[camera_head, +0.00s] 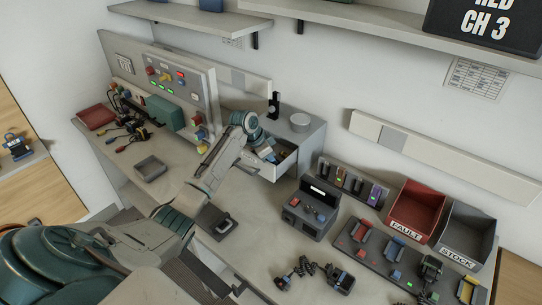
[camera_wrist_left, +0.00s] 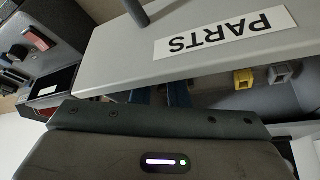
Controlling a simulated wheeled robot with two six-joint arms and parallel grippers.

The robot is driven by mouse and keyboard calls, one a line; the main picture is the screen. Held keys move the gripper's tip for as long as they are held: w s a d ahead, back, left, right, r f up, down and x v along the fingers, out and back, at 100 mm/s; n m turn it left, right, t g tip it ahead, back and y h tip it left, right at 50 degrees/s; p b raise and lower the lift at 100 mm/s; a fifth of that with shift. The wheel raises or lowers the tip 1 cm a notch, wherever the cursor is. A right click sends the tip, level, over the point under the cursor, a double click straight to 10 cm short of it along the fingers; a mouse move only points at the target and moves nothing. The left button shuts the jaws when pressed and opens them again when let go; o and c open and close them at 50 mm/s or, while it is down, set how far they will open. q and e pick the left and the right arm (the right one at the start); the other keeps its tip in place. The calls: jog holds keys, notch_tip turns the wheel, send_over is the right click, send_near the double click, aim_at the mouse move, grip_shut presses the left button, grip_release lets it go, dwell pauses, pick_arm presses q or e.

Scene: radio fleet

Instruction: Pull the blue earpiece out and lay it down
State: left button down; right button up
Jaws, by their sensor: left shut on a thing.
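An open grey drawer (camera_head: 273,173) sticks out under a cabinet at the back of the bench. Its front also shows close up in the left wrist view (camera_wrist_left: 130,45), with an upside-down PARTS label. My left gripper (camera_head: 266,150) reaches down into the drawer, behind the front panel. It is shut; its fingers (camera_wrist_left: 160,95) show only as dark strips past the gripper body. Something bluish shows there and fits the blue earpiece, but most of it is hidden. A yellow piece (camera_wrist_left: 245,78) and a grey piece (camera_wrist_left: 283,73) lie in the drawer. My right gripper is not visible.
A grey charger box (camera_head: 308,212) stands right of the drawer. Red FAULT (camera_head: 413,207) and grey STOCK (camera_head: 467,235) bins stand at right. A small tray (camera_head: 151,168) and a dark pad (camera_head: 216,221) lie left of the drawer. Bench between them is mostly clear.

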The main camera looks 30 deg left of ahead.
pick_arm(q)
jog(key=shift+f, duration=0.1)
jog(key=c, duration=1.3)
grip_release()
jog(key=shift+b+v, duration=1.4)
jog(key=shift+v, duration=4.05)
jog(key=shift+f, duration=0.1)
